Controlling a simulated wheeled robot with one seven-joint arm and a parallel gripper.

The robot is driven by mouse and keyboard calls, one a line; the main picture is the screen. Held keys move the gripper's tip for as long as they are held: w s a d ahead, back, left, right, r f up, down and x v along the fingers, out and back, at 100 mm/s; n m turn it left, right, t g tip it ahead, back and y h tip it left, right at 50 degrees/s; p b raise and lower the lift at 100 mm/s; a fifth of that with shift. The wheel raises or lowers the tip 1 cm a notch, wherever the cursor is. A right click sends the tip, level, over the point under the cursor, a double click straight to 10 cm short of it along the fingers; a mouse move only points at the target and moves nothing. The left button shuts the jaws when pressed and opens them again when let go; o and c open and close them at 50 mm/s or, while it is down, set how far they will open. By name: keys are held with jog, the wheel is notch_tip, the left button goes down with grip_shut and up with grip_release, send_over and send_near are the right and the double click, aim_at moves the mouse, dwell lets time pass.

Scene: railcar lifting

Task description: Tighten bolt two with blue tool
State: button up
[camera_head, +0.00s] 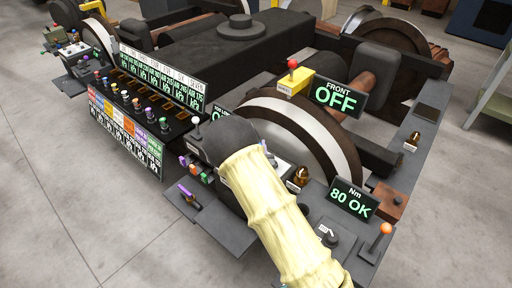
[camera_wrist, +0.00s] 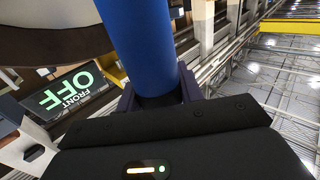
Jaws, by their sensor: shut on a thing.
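In the wrist view, the blue tool (camera_wrist: 143,45) is a thick blue cylinder standing between the purple fingers of my gripper (camera_wrist: 155,95), which is shut on it. The tool's far end is out of frame. In the head view my arm's pale yellow sleeve and dark joint cover the middle; the gripper and the blue tool cannot be made out there. A brass-coloured bolt (camera_head: 298,178) shows just right of my arm, and another brass-coloured bolt (camera_head: 412,140) is on the right side rail. I cannot tell which is bolt two. A display (camera_head: 352,200) reads "Nm 80 OK".
A sign (camera_head: 338,97) reads "FRONT OFF", beside a yellow box (camera_head: 295,82) with a red-knobbed lever. A large wheel (camera_head: 285,125) stands behind my arm. An orange-knobbed lever (camera_head: 382,238) is at lower right. A labelled rack (camera_head: 125,130) is at left. The left floor is clear.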

jog(key=shift+f+b, duration=0.85)
dwell(1.7)
jog(key=shift+r, duration=0.15)
jog(key=shift+r+p, duration=1.85)
jog(key=shift+r, duration=1.6)
